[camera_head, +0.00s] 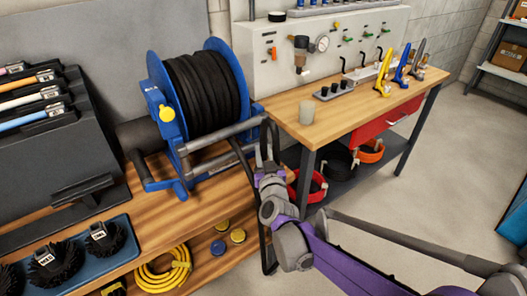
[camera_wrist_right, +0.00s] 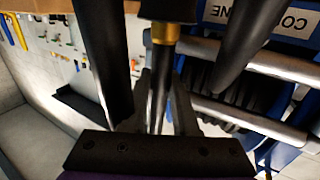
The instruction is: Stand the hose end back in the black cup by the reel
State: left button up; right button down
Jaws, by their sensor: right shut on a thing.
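The hose reel (camera_head: 200,95) has a blue frame and black hose wound on it, and stands on the wooden bench at the left. My right gripper (camera_head: 268,140) is just right of the reel, beside its grey rollers. In the right wrist view, the hose end (camera_wrist_right: 165,35), black with a brass band, lies between my right gripper's dark fingers (camera_wrist_right: 178,60), which are shut on it. Black hose (camera_head: 241,160) runs down from the reel behind the gripper. I cannot make out the black cup for certain. My left gripper is not in view.
The reel's grey rollers (camera_head: 222,137) are close to my right gripper. Brushes (camera_head: 104,237) and a coiled yellow hose (camera_head: 163,270) are at the lower left. Floor is clear at right.

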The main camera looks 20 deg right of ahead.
jog(key=c, duration=0.6)
grip_release()
jog(key=shift+s, duration=0.1)
